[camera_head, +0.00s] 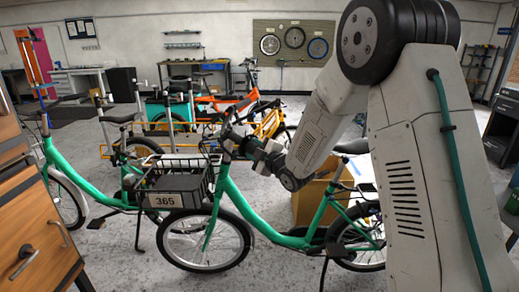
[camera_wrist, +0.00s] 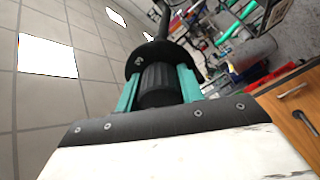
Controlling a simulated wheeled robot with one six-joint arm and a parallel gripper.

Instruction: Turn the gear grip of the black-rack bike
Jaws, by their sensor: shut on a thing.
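The green bike (camera_head: 225,190) with the black front rack (camera_head: 206,178) stands side-on in the middle of the head view, with a plate reading 365 on the rack. My gripper (camera_head: 240,143) is at its handlebar, with my arm reaching in from the right. In the wrist view, the black ribbed gear grip (camera_wrist: 158,82) sits between the teal fingers of my gripper (camera_wrist: 160,90), which are shut on it. A round black flange (camera_wrist: 150,52) and the bar lie just beyond the grip. In the head view the grip is largely hidden by my gripper.
Another green bike (camera_head: 88,190) stands close on the left. Orange and yellow bikes (camera_head: 248,97) stand behind. A wooden drawer cabinet (camera_head: 32,215) is at the left edge. A cardboard box (camera_head: 308,203) is behind the bike's frame. Bare floor (camera_head: 115,265) shows in front at the left.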

